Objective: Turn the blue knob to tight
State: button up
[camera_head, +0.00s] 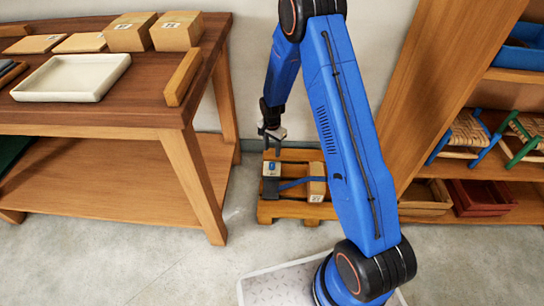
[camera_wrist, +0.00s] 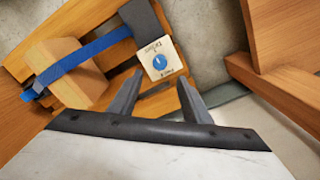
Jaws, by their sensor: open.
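The blue knob (camera_wrist: 160,62) sits on a small cream plate (camera_wrist: 158,50) with dark printing too small to read. The plate is fixed by a dark grey block (camera_wrist: 141,20) on a wooden pallet-like stand. In the head view the knob (camera_head: 271,168) is a small blue spot on the stand. My gripper (camera_wrist: 163,82) is open, its two grey fingers apart, with nothing between them. In the wrist view the knob lies just past the fingertips. In the head view my gripper (camera_head: 272,148) is just above the knob, apart from it as far as I can tell.
A blue strap (camera_wrist: 88,52) runs from the dark block over a wooden block (camera_wrist: 72,72) on the stand (camera_head: 268,212). A workbench (camera_head: 140,118) with a white tray (camera_head: 72,78) stands left. A shelf with stools (camera_head: 468,135) stands right.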

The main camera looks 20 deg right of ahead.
notch_tip(320, 180, up, 7)
dwell(0.3)
dwell(0.5)
jog(key=s+d+r+n+t, duration=0.1)
jog(key=s+r+n, duration=0.1)
jog(key=s+r, duration=0.5)
jog(key=s+d+r+n, duration=0.1)
jog(key=s+d+r, duration=0.15)
jog(key=r, duration=0.95)
jog(key=s+d+r+n+t, duration=0.1)
jog(key=s+r+n, duration=0.1)
jog(key=s+r, duration=0.55)
jog(key=s+d+r+n+t, duration=0.1)
jog(key=s+r+n, duration=0.2)
jog(key=s, duration=1)
jog(key=s+d+r+n+t, duration=0.1)
jog(key=s+r+n, duration=0.1)
jog(key=s+r, duration=0.6)
jog(key=s, duration=0.5)
jog(key=shift+s+d+r+n+t, duration=0.2)
jog(key=shift+d+n+t, duration=0.05)
jog(key=shift+n+t, duration=0.15)
